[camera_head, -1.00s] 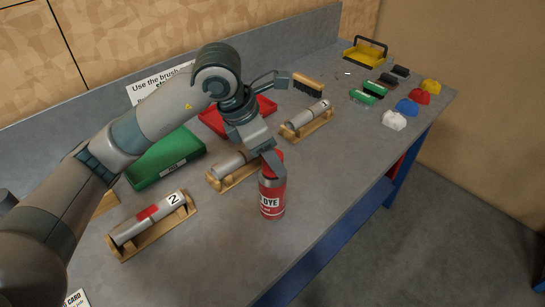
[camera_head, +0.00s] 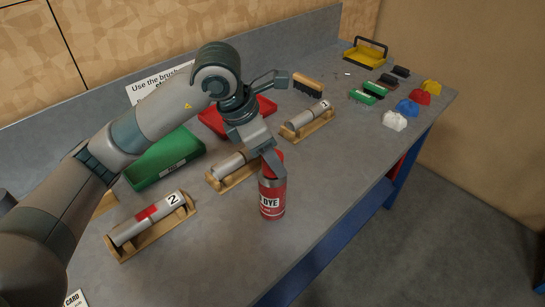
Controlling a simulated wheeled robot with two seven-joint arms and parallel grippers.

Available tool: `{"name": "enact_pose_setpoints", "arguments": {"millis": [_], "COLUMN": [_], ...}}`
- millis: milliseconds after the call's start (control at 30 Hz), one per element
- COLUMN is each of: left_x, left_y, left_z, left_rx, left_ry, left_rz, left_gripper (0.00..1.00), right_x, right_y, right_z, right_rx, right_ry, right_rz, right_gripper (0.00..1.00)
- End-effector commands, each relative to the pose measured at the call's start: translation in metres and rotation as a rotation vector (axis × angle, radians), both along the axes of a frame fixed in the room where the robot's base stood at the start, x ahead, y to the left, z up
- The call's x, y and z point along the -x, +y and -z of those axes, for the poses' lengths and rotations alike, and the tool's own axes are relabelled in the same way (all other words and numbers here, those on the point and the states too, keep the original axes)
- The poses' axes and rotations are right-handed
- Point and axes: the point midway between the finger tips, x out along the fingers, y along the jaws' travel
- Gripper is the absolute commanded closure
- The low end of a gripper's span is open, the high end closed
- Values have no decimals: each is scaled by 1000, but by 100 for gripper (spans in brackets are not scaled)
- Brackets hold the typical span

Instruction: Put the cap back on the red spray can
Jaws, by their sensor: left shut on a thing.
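The red spray can (camera_head: 271,203), with "DYE" on its label, stands upright on the grey workbench. My left gripper (camera_head: 272,167) is shut on the red cap (camera_head: 271,157) right at the top of the can. The fingers hide much of the cap and the can's top rim, so I cannot tell whether the cap is fully seated. My right gripper is not in view.
Wooden cradles with metal cylinders stand close by: one numbered 2 (camera_head: 148,221), one behind the can (camera_head: 232,168), one farther back (camera_head: 308,120). Green (camera_head: 166,158) and red trays lie behind. Brushes and coloured caps sit at the far right. The bench front is clear.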

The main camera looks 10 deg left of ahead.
Motion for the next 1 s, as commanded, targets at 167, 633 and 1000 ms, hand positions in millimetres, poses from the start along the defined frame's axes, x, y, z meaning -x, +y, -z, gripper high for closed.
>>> {"name": "enact_pose_setpoints", "arguments": {"millis": [167, 633, 1000], "left_x": [0, 0, 0], "left_y": [0, 0, 0], "left_z": [2, 1, 1], "left_rx": [-1, -1, 0], "left_ry": [-1, -1, 0], "left_rz": [0, 0, 0], "left_gripper": [88, 88, 42], "right_x": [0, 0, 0], "right_y": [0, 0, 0], "right_z": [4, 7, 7], "right_rx": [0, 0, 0], "right_ry": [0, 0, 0], "right_rz": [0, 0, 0], "right_gripper": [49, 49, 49]}}
